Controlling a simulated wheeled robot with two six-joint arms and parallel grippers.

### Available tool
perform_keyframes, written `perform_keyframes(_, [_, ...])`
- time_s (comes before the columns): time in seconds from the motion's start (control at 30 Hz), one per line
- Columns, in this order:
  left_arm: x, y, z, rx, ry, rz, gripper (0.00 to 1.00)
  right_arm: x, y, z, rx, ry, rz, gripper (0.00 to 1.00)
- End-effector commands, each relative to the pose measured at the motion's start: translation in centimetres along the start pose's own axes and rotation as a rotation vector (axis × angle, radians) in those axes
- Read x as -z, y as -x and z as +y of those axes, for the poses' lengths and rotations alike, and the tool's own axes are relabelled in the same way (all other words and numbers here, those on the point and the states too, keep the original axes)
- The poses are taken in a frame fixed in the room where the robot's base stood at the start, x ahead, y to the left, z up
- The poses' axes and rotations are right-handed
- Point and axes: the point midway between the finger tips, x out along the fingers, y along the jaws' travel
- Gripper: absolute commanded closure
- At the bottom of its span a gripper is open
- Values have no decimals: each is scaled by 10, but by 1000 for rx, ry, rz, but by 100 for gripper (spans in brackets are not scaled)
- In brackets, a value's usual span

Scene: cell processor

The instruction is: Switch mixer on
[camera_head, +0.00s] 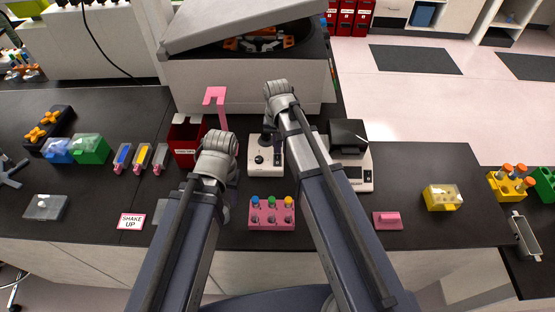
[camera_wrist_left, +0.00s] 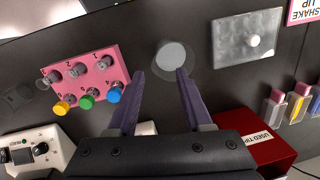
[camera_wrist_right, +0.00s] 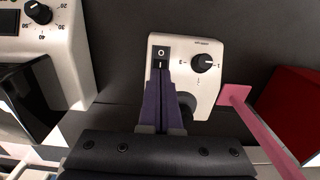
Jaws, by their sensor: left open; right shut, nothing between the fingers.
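The mixer, a small white unit, stands mid-table in the head view (camera_head: 266,162). In the right wrist view the mixer (camera_wrist_right: 217,88) shows a black dial (camera_wrist_right: 204,63) and a black rocker switch (camera_wrist_right: 161,55) marked O and I. My right gripper (camera_wrist_right: 164,76) is shut and empty, its tips at the I end of the switch; I cannot tell whether they touch it. Its fingers hide part of the mixer. My left gripper (camera_wrist_left: 162,75) is open and empty above the table, with a round grey-topped item (camera_wrist_left: 172,57) between and beyond its fingertips.
A pink tube rack (camera_head: 271,222) with coloured caps stands in front of the mixer. A second white device with a black top (camera_head: 349,137) is to its right. A red used-tips box (camera_head: 184,141) and pink stand (camera_head: 215,98) are to its left. A centrifuge (camera_head: 240,85) stands behind.

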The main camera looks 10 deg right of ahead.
Motion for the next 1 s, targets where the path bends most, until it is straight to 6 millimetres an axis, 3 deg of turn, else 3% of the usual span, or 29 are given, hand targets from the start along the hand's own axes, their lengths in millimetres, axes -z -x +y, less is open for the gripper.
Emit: perform_keyframes(1.0, [0,-6,1,0,0,0,50,0,-6,0,0,0,0,100])
